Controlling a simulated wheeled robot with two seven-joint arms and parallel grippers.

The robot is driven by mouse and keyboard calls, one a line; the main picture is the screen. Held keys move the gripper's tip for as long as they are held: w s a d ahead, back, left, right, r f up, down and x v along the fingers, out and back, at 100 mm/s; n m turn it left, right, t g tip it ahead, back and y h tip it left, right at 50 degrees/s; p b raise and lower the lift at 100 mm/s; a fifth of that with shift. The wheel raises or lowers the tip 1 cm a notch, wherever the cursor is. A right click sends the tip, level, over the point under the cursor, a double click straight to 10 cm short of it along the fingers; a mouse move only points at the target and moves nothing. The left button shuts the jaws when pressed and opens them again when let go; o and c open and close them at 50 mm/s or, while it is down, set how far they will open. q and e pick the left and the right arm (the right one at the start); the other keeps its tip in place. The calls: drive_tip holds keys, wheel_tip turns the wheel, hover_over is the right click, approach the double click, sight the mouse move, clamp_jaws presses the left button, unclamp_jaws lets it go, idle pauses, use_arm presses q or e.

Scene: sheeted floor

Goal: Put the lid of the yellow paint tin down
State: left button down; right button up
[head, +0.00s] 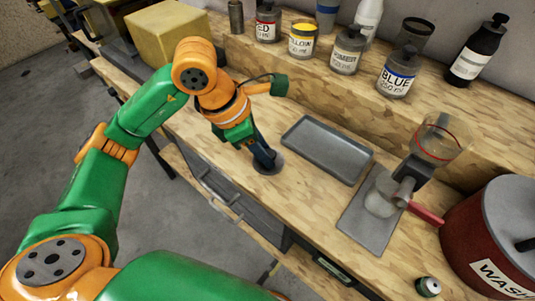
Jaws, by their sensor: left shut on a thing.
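The yellow paint tin (301,47) stands on the raised back shelf with its top open and yellow paint showing. Its lid (269,168), a dark grey disc, is under my left gripper (263,156) at the left of the grey tray. My left gripper points down and is shut on the lid; the fingers hide part of it. The lid is level with or just above the bench top; I cannot tell whether it touches the wood. My right gripper is not in view.
An empty grey tray (326,150) lies right of the lid. A hopper device (440,140) and wash bucket (495,235) stand at right. Bare bench lies in front of the tray.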

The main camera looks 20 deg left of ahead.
use_arm(q)
drive_tip(key=f, duration=0.1)
drive_tip(key=w+f+p, duration=0.1)
drive_tip(key=f, duration=0.1)
drive_tip(key=w+f, duration=0.1)
drive_tip(key=f, duration=0.1)
drive_tip(key=shift+w+p, duration=0.15)
drive_tip(key=shift+p, duration=0.2)
drive_tip(key=shift+f, duration=0.4)
drive_tip(key=shift+f, duration=0.15)
drive_tip(key=shift+f+b, duration=0.15)
drive_tip(key=shift+b, duration=0.25)
drive_tip(key=c, duration=0.6)
unclamp_jaws()
drive_tip(key=shift+o, duration=0.2)
